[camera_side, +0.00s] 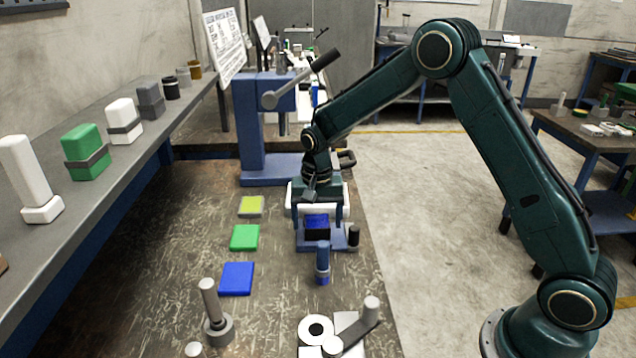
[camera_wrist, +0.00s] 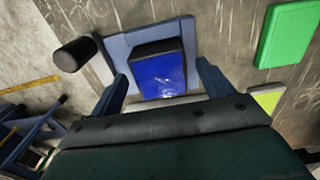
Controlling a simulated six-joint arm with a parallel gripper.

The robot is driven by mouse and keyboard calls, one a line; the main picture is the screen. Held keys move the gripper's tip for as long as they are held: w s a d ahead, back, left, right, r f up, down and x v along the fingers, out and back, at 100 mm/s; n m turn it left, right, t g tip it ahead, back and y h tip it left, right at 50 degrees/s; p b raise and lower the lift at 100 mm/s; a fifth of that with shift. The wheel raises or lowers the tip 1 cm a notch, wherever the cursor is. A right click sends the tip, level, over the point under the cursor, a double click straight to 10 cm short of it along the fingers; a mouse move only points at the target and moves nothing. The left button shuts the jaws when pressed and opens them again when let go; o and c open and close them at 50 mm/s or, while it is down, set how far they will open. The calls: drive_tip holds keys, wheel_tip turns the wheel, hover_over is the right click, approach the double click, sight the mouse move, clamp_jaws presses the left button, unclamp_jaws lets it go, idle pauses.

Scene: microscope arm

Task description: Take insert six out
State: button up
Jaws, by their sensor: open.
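A blue block with a dark lower part (camera_side: 317,222) stands on a small blue plate (camera_side: 340,243) near the right edge of the bench. It also shows in the wrist view (camera_wrist: 160,75). My gripper (camera_side: 319,228) is over this plate and points down. In the wrist view, its two blue fingers (camera_wrist: 162,72) are apart, one on each side of the block, with a gap visible at each side. I cannot read a number on any piece, so I cannot tell which is insert six.
A black-topped post (camera_side: 353,236) stands at the plate's right corner. A blue cylinder (camera_side: 322,262) is in front. Blue (camera_side: 237,279), green (camera_side: 244,237) and yellow-green (camera_side: 251,206) pads lie left. A blue lever press (camera_side: 252,125) stands behind. A shelf (camera_side: 110,190) holds several pieces.

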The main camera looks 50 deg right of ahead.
sight(317, 221)
idle(0.3)
clamp_jaws()
drive_tip(key=shift+w+r, duration=0.1)
drive_tip(key=shift+r, duration=0.05)
drive_tip(key=shift+r, duration=0.1)
drive_tip(key=shift+r, duration=0.65)
wheel_tip(317, 221, up, 18)
drive_tip(key=shift+r, duration=0.25)
idle(0.8)
